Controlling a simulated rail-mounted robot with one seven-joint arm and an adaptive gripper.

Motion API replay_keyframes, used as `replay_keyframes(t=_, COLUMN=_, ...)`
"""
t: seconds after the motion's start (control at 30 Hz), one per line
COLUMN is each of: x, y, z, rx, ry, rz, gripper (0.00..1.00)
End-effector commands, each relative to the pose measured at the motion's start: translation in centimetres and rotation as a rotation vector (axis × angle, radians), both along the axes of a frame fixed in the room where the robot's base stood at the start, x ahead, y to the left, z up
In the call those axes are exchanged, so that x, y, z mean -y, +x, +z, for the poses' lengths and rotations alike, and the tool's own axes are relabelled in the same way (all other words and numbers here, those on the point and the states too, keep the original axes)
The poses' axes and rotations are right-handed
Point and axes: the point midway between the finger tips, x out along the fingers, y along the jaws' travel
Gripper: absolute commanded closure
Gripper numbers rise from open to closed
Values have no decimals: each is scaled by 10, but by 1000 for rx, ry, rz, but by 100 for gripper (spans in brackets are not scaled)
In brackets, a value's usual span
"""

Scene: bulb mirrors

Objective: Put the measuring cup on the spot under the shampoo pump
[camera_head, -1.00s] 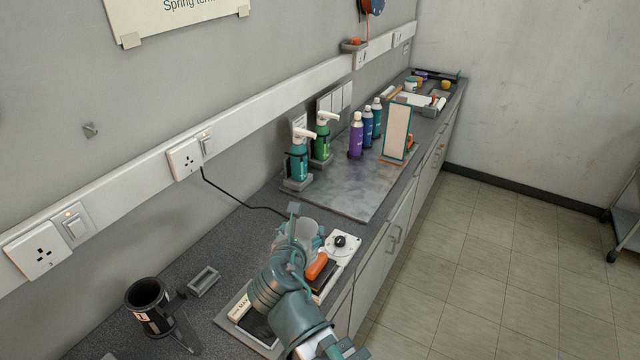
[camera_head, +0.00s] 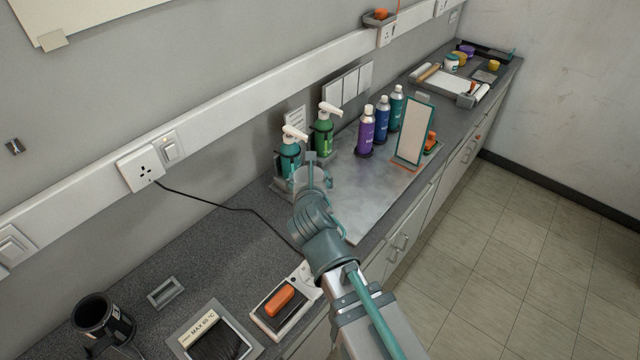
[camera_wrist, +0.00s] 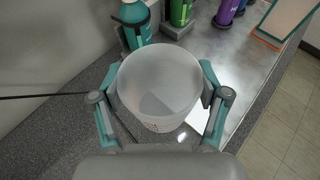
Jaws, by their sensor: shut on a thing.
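The measuring cup, a translucent whitish cup, is between the fingers of my gripper in the wrist view (camera_wrist: 158,85). My gripper (camera_wrist: 160,108) is shut on it, one teal-grey finger on each side, and the cup looks empty. In the head view the cup (camera_head: 312,180) is partly hidden by my gripper (camera_head: 313,183). It is just in front of the teal pump bottle (camera_head: 289,160). The green pump bottle (camera_head: 323,135) stands behind it to the right. Both have white pump heads. I cannot tell which is shampoo, and the spot under the pumps is hidden.
Purple (camera_head: 367,135), blue and teal bottles and a framed panel (camera_head: 415,130) stand farther along the grey mat (camera_head: 365,205). A black cable (camera_head: 215,202) crosses the counter.

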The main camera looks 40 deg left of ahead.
Motion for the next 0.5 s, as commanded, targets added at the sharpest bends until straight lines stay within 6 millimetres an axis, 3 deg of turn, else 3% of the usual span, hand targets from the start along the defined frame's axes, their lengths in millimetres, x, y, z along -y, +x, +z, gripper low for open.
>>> replay_keyframes(t=0.17, x=-12, y=9, z=-1, rx=0, ry=-1, rz=24, gripper=63)
replay_keyframes(t=0.5, x=-54, y=70, z=-31, rx=-2, ry=-2, rz=23, gripper=63)
